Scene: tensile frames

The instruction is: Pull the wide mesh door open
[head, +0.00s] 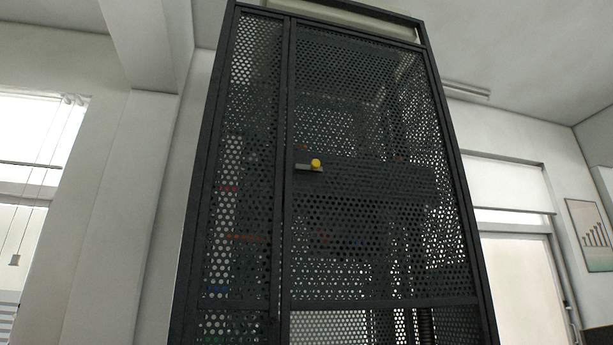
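The wide mesh door (365,215) is a dark perforated metal panel on the front of a tall black cage and fills most of its width. It looks shut, flush with the frame. A small grey latch piece with a yellow knob (316,163) sits near the door's left edge, at the top of a solid dark band. A narrower mesh panel (240,150) stands to the left, beyond a black upright. Neither of my grippers shows in the head view. The lower end of the cage is cut off by the picture's bottom edge.
Inside the cage, dim machine parts show through the holes. A white wall and a window (38,140) are at the left. At the right are another window or glazed door (515,270) and a framed chart (590,235). The floor is out of view.

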